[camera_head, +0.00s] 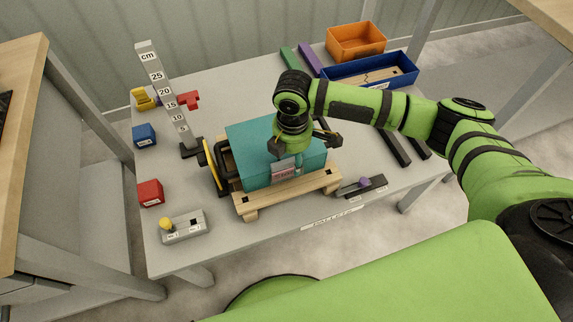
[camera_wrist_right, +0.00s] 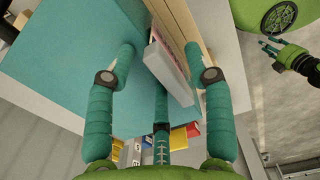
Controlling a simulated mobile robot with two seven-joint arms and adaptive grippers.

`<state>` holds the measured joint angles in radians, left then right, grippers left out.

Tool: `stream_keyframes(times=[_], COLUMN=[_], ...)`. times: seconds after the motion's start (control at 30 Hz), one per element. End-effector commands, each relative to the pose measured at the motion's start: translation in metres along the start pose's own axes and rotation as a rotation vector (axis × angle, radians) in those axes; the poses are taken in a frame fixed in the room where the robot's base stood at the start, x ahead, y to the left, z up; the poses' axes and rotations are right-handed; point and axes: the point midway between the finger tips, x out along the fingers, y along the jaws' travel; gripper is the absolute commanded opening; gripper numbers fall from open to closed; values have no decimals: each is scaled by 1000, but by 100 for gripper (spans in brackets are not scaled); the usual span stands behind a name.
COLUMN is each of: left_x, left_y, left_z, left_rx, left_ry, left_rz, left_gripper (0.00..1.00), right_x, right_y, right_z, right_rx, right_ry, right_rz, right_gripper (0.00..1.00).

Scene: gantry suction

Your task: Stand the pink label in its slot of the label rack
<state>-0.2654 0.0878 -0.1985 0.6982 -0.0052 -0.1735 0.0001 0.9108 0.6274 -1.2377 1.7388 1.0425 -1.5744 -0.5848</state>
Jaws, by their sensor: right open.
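A small plate with a pink face, which looks like the pink label (camera_head: 285,170), is at the front of the teal box (camera_head: 250,160). Its white edge and pink face show in the right wrist view (camera_wrist_right: 173,65), between the two fingers. My right gripper (camera_wrist_right: 160,52) is open, with one finger on each side of it and visible gaps. In the head view the right gripper (camera_head: 292,150) is over the box's front edge, and its fingers are partly hidden. My left gripper (camera_wrist_right: 268,46) is small at the right wrist view's upper right. I cannot clearly identify the label rack.
The teal box sits on a wooden pallet (camera_head: 248,208). A ruler post (camera_head: 165,95), a blue block (camera_head: 145,135), a red block (camera_head: 150,193) and a grey base with a yellow knob (camera_head: 184,228) stand left. Blue (camera_head: 395,77) and orange (camera_head: 355,43) bins stand at the back.

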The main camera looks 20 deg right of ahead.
Motion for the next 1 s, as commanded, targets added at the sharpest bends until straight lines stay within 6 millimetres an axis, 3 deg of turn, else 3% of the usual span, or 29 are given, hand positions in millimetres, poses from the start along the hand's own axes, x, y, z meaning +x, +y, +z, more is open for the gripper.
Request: stream_keyframes(times=[0.13,0.17,0.27,0.3,0.73,1.0], left_x=[0,0,0,0,-1,-5], left_y=[0,0,0,0,0,1], left_z=[-1,-1,0,0,2,8], left_rx=[0,0,1,1,1,1], left_ry=[1,1,-1,-1,-7,-22], left_rz=[0,0,0,0,1,2], left_gripper=[40,40,40,40,40,40], right_x=[0,0,0,0,-4,-37], right_y=[0,0,0,0,0,1], right_z=[0,0,0,0,-1,-1], right_rx=[0,0,-1,-1,-1,0], right_ry=[1,1,1,1,2,3], right_rz=[0,0,0,0,1,3], right_gripper=[53,49,9,2,1,1])
